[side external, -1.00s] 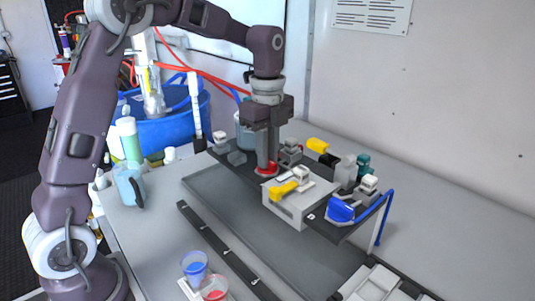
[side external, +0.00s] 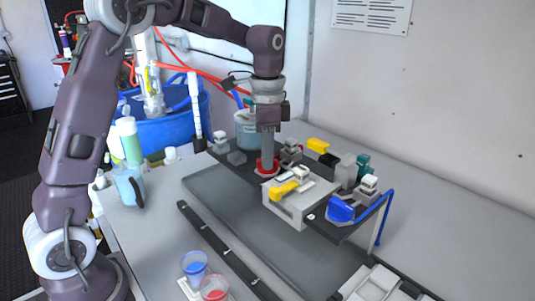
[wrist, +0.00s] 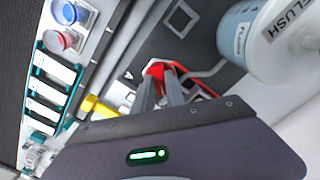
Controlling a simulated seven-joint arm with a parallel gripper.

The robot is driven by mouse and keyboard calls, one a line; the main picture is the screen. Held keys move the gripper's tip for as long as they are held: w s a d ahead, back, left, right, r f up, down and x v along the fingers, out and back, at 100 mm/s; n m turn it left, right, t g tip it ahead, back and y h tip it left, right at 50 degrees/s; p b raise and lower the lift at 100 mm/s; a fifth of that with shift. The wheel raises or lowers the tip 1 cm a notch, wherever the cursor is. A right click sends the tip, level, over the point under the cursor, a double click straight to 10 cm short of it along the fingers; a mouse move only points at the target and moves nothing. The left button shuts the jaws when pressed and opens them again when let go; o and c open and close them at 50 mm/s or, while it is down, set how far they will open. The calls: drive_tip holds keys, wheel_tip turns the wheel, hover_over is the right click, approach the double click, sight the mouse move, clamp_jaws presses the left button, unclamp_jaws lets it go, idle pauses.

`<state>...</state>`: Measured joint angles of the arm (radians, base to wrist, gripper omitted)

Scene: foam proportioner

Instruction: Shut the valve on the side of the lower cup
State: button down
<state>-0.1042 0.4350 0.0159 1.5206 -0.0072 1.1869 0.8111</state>
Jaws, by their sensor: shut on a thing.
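My gripper (side external: 267,163) points straight down at the dark plate and is shut on a red valve handle (side external: 259,171). In the wrist view the red handle (wrist: 155,69) shows at the tips of my two fingers (wrist: 161,85), which hide part of it. More red shows to the right of the fingers. A grey block with a yellow valve handle (side external: 284,190) stands just in front and to the right. I cannot make out the lower cup or how far the red valve is turned.
A second yellow handle (side external: 318,145) and a blue handle (side external: 341,210) stand to the right. A pale container (side external: 247,130) stands close behind my gripper; it shows labelled in the wrist view (wrist: 265,40).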

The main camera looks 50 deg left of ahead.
drive_tip(key=n, duration=0.4)
drive_tip(key=shift+r+n, duration=0.1)
drive_tip(key=shift+n, duration=2)
drive_tip(key=c, duration=1.4)
unclamp_jaws()
wheel_tip(320, 180, up, 7)
drive_tip(key=shift+r, duration=0.1)
